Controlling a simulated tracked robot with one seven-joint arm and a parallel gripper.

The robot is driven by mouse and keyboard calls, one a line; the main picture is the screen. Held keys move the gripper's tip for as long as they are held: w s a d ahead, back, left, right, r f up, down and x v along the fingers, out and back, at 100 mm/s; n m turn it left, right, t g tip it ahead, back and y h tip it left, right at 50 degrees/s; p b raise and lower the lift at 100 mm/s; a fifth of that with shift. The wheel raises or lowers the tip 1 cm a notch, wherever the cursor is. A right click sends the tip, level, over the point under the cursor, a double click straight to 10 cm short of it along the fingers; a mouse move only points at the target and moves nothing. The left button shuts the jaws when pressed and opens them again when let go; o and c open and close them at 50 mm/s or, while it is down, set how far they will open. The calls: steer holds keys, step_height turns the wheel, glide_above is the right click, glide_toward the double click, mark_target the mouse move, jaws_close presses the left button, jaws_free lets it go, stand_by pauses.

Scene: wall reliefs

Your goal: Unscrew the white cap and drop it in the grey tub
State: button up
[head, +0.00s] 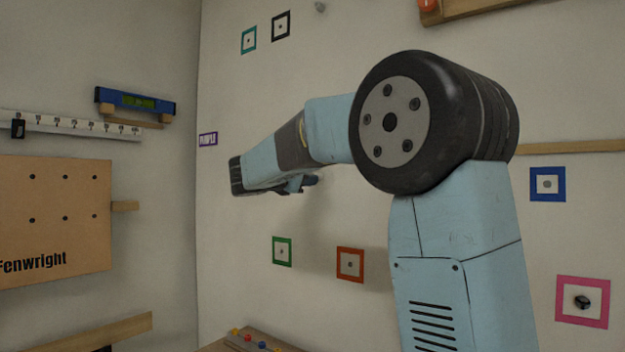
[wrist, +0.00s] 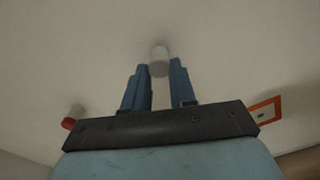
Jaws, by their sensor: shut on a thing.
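The white cap (wrist: 159,68) shows in the wrist view as a pale cylinder standing out from the wall. My gripper (wrist: 161,72) is shut on it, one blue finger on each side near the tips. The far end of the cap shows beyond the fingers. In the head view my arm reaches left across the pale wall and the cap is hidden there. I cannot make out a grey tub in either view.
A small red-ended peg (wrist: 69,123) lies left of my gripper in the wrist view. An orange frame (wrist: 278,104) is at right. In the head view, framed markers, a blue level (head: 135,102) and a brown board (head: 60,215) are on the walls.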

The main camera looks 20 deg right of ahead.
steer(key=shift+s+n, duration=0.1)
steer(key=shift+n, duration=2.4)
steer(key=n, duration=0.5)
steer(key=n, duration=0.5)
steer(key=shift+s, duration=0.1)
